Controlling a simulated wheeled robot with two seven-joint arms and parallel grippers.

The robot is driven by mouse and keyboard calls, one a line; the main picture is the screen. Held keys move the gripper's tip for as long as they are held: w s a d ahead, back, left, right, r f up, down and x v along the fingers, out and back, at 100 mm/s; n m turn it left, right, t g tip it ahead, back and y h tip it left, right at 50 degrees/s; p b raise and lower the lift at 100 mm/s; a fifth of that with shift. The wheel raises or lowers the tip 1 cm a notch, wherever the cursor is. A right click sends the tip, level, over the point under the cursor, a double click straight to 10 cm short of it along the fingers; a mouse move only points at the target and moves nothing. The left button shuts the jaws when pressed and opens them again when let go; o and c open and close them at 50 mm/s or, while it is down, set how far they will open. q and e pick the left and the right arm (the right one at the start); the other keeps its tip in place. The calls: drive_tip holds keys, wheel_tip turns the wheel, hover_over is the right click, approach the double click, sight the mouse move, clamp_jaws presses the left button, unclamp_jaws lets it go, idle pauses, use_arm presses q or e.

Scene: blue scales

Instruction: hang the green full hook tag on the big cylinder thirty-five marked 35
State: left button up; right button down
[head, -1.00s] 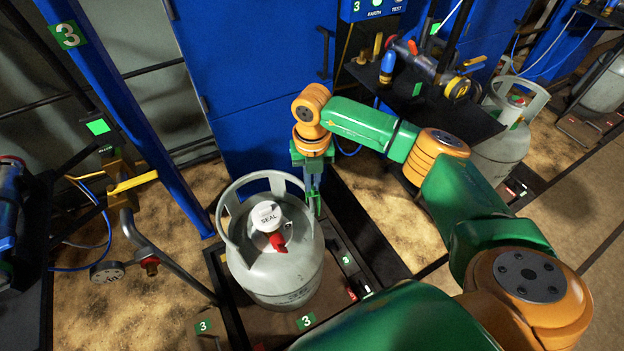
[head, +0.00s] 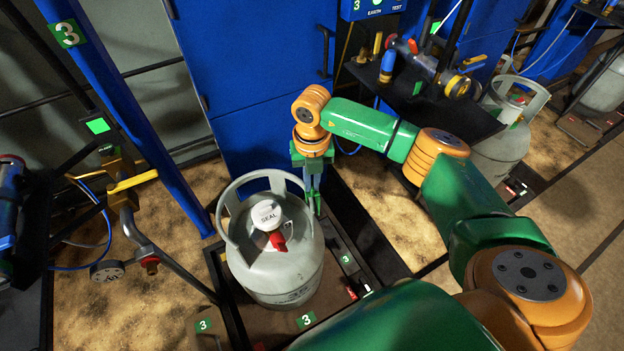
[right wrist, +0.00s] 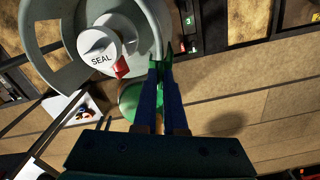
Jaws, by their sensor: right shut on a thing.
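A grey gas cylinder (head: 262,268) stands upright on a dark platform, with an open ring collar around its top. A white cap reading SEAL and a red part sit inside the collar. It also shows in the right wrist view (right wrist: 75,25). My right gripper (head: 315,192) points down at the right side of the collar. It is shut on a small green tag (right wrist: 168,49), seen nearly edge-on at the fingertips beside the collar rim. I cannot tell whether the tag touches the rim or where its hook is. My left gripper is not in view.
A blue cabinet (head: 245,90) stands behind the cylinder. A pipe with a yellow-handled valve (head: 130,184) is at the left. A black shelf with fittings (head: 425,100) and another grey cylinder (head: 497,155) are at the right. Open floor lies right of the platform.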

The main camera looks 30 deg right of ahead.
drive_tip(key=shift+f+b, duration=0.55)
drive_tip(key=shift+f, duration=0.3)
drive_tip(key=shift+s+f+b, duration=0.25)
drive_tip(key=shift+f+b, duration=0.15)
drive_tip(key=shift+f, duration=0.05)
drive_tip(key=shift+w+f+b, duration=0.25)
drive_tip(key=shift+f+b, duration=0.1)
drive_tip(key=shift+f, duration=0.3)
drive_tip(key=shift+r, duration=0.15)
drive_tip(key=c, duration=0.9)
unclamp_jaws()
drive_tip(key=shift+r, duration=0.1)
